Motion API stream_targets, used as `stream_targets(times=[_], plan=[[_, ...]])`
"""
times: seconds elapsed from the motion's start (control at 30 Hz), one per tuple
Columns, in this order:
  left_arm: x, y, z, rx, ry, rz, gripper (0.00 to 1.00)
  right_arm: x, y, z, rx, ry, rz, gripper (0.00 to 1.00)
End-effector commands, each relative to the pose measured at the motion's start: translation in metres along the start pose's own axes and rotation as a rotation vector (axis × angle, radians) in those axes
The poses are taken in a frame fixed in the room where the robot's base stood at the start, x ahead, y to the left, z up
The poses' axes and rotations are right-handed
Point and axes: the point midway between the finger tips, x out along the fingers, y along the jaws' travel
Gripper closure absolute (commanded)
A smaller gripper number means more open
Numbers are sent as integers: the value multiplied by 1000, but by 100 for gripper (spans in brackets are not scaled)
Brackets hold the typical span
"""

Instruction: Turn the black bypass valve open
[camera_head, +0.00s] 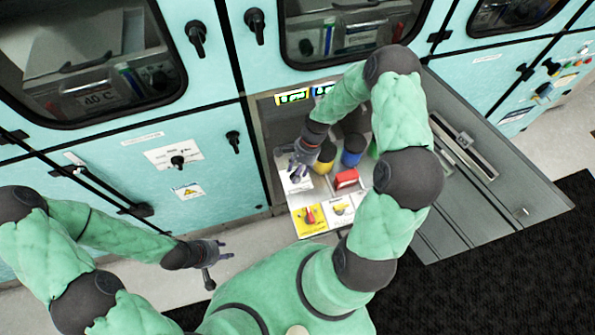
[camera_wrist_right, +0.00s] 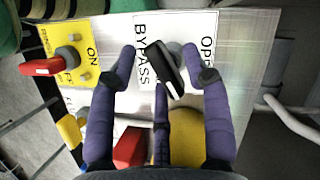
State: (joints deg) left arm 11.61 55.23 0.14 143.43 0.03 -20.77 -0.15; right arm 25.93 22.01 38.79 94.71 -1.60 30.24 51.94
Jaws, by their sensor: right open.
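The black bypass valve handle (camera_wrist_right: 168,72) sits on a white plate marked BYPASS and OPEN (camera_wrist_right: 145,30) in the right wrist view. The handle stands slanted across the plate. My right gripper (camera_wrist_right: 160,58) is open, with its purple fingers spread to the left, right and below the handle; whether any finger touches it I cannot tell. In the head view my right gripper (camera_head: 297,165) is over the left side of the metal panel (camera_head: 300,200), and the handle is hidden there. My left gripper (camera_head: 212,262) is open and empty over the floor, away from the panel.
A yellow ON/OFF plate with a red handle (camera_head: 310,217) and a white plate with a yellow handle (camera_head: 340,210) are close by. A red block (camera_head: 346,178), a yellow cylinder (camera_head: 323,160) and a blue cylinder (camera_head: 352,157) stand on the panel. Teal cabinets (camera_head: 95,170) line the back.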

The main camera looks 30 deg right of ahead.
Motion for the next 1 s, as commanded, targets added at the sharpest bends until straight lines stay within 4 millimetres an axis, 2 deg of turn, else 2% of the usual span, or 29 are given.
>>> stream_targets(times=[0.2,0.37,0.4,0.77,1.0], plan=[[0,0,0,0,0,0,60,0,0,0,0,0,0,51],[0,0,0,0,0,0,60,0,0,0,0,0,0,96],[0,0,0,0,0,0,60,0,0,0,-1,0,0,100],[0,0,0,0,0,0,60,0,0,0,-30,0,12,100],[-2,0,0,0,0,0,60,0,-1,0,-152,0,62,100]])
